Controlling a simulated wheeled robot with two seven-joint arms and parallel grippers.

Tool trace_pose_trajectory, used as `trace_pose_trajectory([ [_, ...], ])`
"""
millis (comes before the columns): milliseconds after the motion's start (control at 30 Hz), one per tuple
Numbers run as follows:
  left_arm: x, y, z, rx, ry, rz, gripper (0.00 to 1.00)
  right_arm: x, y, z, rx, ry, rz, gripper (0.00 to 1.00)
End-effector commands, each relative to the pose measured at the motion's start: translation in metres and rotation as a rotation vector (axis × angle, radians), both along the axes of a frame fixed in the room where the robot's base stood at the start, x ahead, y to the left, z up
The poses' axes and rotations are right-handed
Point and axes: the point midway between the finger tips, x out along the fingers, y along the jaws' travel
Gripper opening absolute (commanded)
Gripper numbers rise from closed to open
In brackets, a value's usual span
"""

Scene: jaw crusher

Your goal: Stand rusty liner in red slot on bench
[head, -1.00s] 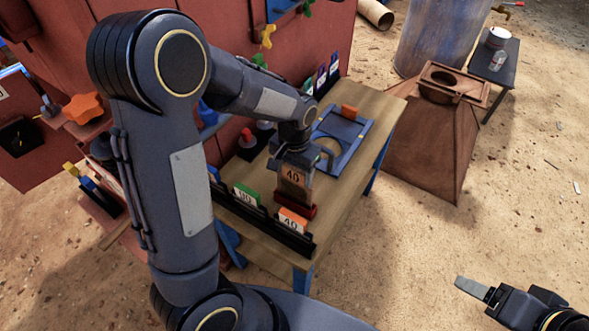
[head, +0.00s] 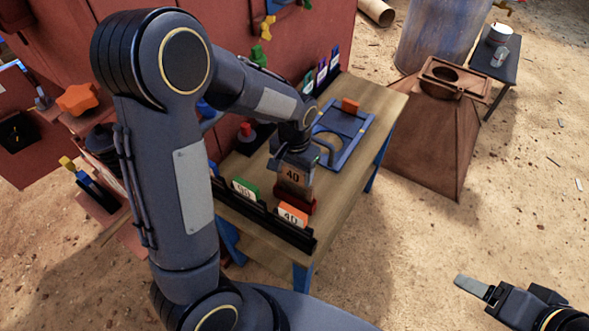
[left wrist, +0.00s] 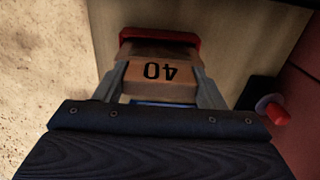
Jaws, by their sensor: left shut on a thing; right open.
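The red slot (head: 300,206) is at the liner's lower end, near the bench's front edge. In the left wrist view, the two fingers of my left gripper (left wrist: 161,82) grip the sides of the liner (left wrist: 160,72), and its far end meets the red slot (left wrist: 160,35). How deep the liner sits in the slot is hidden. My right gripper (head: 474,287) is open and empty at lower right, away from the bench.
A black rack (head: 262,220) with a green tag (head: 246,190) and an orange tag (head: 292,215) stands along the bench's front left. A blue frame (head: 345,140) lies behind the liner. A rusty hopper (head: 430,140) stands on the ground to the right.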

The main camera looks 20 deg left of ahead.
Motion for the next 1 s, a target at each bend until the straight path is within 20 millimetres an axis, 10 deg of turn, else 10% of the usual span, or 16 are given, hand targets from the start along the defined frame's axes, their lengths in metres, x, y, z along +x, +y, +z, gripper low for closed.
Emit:
trace_pose_trajectory([
  [267, 0.0, 0.0, 0.0, 0.0, -0.002, 0.0, 0.0, 0.0, 0.0, 0.0, 0.0, 0.0, 0.0, 0.72],
  [300, 0.0, 0.0, -0.001, 0.0, -0.002, 0.0, 0.67, 0.0, 0.0, 0.0, 0.0, 0.0, 0.0, 0.72],
  [467, 0.0, 0.0, -0.001, 0.0, -0.001, 0.0, 0.88, 0.0, 0.0, 0.0, 0.0, 0.0, 0.0, 0.72],
  [1000, 0.001, 0.0, 0.035, -0.002, -0.005, 0.0, 0.89, 0.0, 0.0, 0.004, 0.0, 0.0, 0.0, 0.72],
])
